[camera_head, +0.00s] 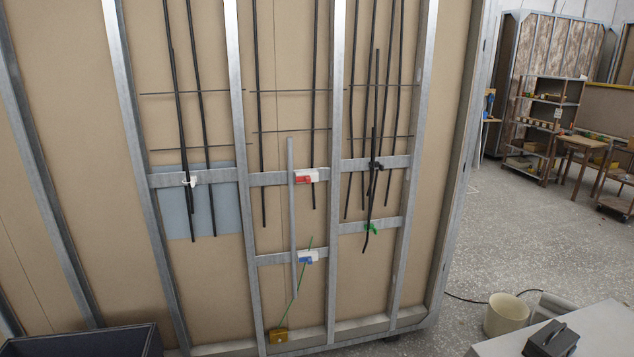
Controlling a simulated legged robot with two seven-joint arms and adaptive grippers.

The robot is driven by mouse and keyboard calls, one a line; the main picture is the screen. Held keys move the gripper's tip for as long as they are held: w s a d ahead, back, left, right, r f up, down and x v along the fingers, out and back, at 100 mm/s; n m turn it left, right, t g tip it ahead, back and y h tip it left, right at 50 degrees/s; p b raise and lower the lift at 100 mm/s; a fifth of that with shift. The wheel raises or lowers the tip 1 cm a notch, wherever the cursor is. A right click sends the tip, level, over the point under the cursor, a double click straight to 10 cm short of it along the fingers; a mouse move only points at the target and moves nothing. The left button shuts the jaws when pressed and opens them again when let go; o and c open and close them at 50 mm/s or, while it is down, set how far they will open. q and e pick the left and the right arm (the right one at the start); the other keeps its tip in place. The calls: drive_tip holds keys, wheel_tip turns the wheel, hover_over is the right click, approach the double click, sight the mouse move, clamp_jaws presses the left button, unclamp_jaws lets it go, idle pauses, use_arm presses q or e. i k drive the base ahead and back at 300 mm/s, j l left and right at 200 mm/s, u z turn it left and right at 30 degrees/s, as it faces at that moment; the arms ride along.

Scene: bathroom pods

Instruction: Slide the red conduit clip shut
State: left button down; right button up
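The red conduit clip (303,179) sits on a horizontal metal rail in the middle bay of the wall frame. It has a red part at the left and a white part (314,172) behind and to its right. A grey vertical conduit (291,225) runs just at the clip's left end and down past the lower rail. The clip is too small to tell whether its slide is open or shut. Neither of my grippers is in view.
A blue clip (306,259) with a white part sits on the lower rail, with a green wire near it. Black cables hang in the bays. A dark bin (85,343) stands bottom left; a grey table (600,325) and cream bucket (506,315) bottom right.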

sight(306, 178)
drive_tip(key=i+l, duration=0.15)
drive_tip(key=i, duration=0.45)
drive_tip(key=i+l, duration=0.15)
drive_tip(key=i, duration=0.4)
drive_tip(key=i+l, duration=0.1)
drive_tip(key=i, duration=0.5)
drive_tip(key=i+l, duration=0.15)
drive_tip(key=i, duration=0.45)
